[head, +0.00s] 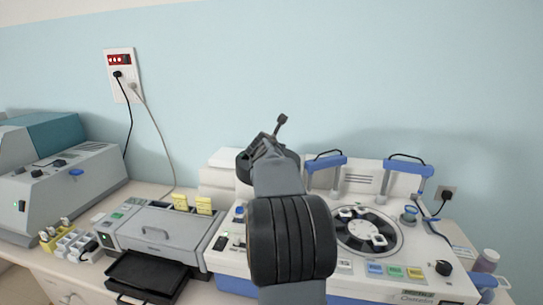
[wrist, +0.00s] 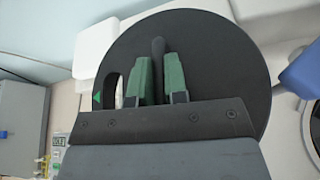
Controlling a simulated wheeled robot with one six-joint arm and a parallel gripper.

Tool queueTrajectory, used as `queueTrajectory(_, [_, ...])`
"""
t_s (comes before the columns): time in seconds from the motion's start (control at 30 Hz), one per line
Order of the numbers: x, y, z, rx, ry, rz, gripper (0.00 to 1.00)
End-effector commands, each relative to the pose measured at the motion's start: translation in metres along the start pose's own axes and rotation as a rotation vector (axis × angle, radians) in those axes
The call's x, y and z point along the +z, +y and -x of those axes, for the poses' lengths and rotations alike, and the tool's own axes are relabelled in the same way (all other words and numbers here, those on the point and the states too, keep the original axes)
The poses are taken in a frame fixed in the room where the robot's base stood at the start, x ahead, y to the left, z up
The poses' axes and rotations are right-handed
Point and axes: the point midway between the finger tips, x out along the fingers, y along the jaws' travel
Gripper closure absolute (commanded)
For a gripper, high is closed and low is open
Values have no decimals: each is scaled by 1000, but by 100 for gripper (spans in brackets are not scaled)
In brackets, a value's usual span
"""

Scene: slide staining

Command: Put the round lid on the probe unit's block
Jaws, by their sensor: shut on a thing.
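The round lid (wrist: 220,60) is a dark disc with an upright bar handle (wrist: 158,60) and a slot near its left edge. The green fingers of my gripper (wrist: 159,80) are shut on the handle. In the head view the lid (head: 243,167) shows only as a dark edge around my gripper (head: 266,148), raised above the bench. The white and blue unit (head: 421,273) stands below and to the right. Its right side has an uncovered round well (head: 394,246) with a dark carousel (head: 361,243). My arm hides the unit's left-middle part.
A grey printer-like device (head: 160,233) with a black tray stands left of the unit. A larger grey instrument (head: 75,185) is at the far left. Two blue-topped uprights (head: 326,163) (head: 405,167) rise at the unit's back. A purple-labelled bottle (head: 486,262) stands at right.

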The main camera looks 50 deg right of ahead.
Motion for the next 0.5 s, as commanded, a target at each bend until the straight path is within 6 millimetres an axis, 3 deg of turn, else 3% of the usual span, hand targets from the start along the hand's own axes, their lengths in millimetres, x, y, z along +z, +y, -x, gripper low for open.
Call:
queueTrajectory(0.1, [-9, -2, -3, 1, -2, 0, 100])
queueTrajectory(0.5, [-12, -2, -4, 1, -2, 0, 100])
